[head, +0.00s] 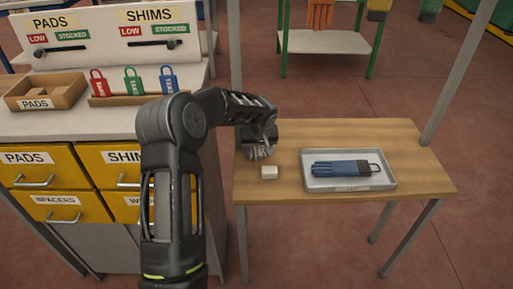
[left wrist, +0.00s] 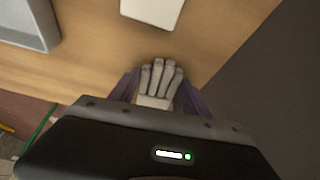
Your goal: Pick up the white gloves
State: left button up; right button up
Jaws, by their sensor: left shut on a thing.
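The white gloves (left wrist: 160,78) show pale grey-white in the left wrist view, fingers pointing away from my gripper. My left gripper (left wrist: 157,92) is shut on them, with a dark finger on each side of the cuff. In the head view the gloves (head: 259,153) hang at the left part of the wooden table, under my left gripper (head: 262,142). Part of the cuff is hidden by the gripper. I cannot tell whether the gloves still touch the tabletop. My right gripper is in neither view.
A small white block (head: 269,173) lies on the wooden table (head: 415,180) close to the gloves. A grey tray (head: 385,184) with blue gloves (head: 345,169) stands to the right. A cabinet with yellow drawers (head: 45,167) stands left of the table.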

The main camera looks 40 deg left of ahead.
pick_arm(q)
jog(key=shift+w+d+r, duration=0.1)
jog(key=shift+w+r, duration=0.05)
jog(key=shift+r, duration=0.35)
notch_tip(320, 180, up, 6)
jog(key=shift+r+b, duration=0.1)
jog(key=shift+b, duration=0.3)
jog(key=w+d, duration=0.4)
jog(key=d, duration=0.1)
jog(key=w+d, duration=0.4)
jog(key=d, duration=0.1)
jog(key=w+d+b, duration=0.1)
jog(key=w+d, duration=0.2)
jog(key=d, duration=0.2)
jog(key=shift+w+d+f, duration=0.2)
jog(key=shift+w+d, duration=0.15)
jog(key=shift+w, duration=0.05)
jog(key=s+d+m, duration=0.1)
jog(key=s, duration=0.2)
jog(key=s+d+m+h, duration=0.1)
jog(key=s+d+m, duration=0.1)
jog(key=s, duration=0.1)
jog(key=s+d+m+t, duration=0.1)
jog(key=s+d, duration=0.1)
jog(key=s, duration=0.1)
jog(key=shift+m, duration=0.4)
jog(key=s+d+f+m+h, duration=0.2)
jog(key=s+d, duration=0.3)
jog(key=s, duration=0.6)
jog(key=shift+m, duration=0.9)
